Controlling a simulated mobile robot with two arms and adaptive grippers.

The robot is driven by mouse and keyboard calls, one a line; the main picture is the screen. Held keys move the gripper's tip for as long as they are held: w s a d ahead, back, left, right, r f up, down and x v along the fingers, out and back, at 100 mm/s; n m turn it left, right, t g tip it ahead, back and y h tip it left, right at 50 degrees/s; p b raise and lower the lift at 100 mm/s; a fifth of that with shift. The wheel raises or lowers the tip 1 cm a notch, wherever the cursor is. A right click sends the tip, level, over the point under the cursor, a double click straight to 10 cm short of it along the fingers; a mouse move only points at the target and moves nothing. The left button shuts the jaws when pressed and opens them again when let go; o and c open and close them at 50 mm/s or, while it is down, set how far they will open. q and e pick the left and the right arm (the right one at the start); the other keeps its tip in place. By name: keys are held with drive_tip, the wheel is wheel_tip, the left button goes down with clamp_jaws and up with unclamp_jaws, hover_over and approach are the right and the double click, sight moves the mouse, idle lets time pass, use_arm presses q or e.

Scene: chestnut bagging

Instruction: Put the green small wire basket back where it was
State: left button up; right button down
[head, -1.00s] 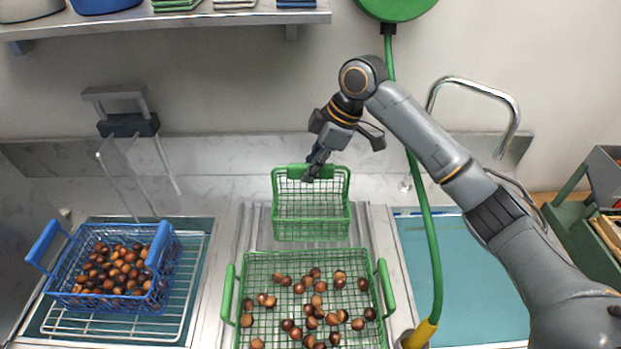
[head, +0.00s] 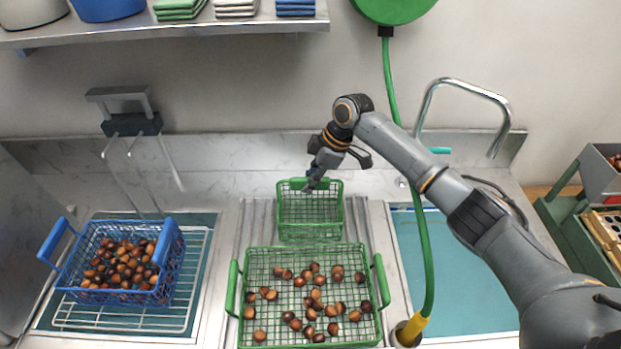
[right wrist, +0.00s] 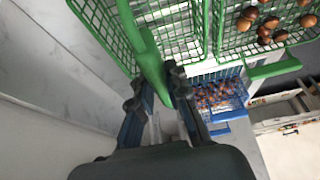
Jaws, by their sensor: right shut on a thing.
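The green small wire basket (head: 310,217) is upright and looks empty, at the back of the ribbed metal drainboard between the two sinks. My right gripper (head: 311,186) is shut on its back rim handle. The right wrist view also shows the gripper (right wrist: 160,88) with its fingers on either side of the green handle (right wrist: 150,65). The larger green basket (head: 247,300), holding several chestnuts, stands directly in front of the small one. Whether the small basket's bottom touches the drainboard cannot be told. My left gripper is not in view.
A blue wire basket (head: 62,265) of chestnuts stands on a rack over the left sink. A green hose (head: 424,230) hangs down right of the baskets, behind my right arm. The right sink (head: 470,300) is clear. A shelf (head: 230,27) is above.

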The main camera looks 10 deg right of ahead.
drive_tip(key=shift+f, duration=0.15)
drive_tip(key=c, duration=1.3)
unclamp_jaws()
drive_tip(key=shift+r, duration=0.3)
drive_tip(key=shift+d+r, duration=0.2)
drive_tip(key=shift+r, duration=0.1)
drive_tip(key=b+v, duration=0.3)
drive_tip(key=v, duration=0.8)
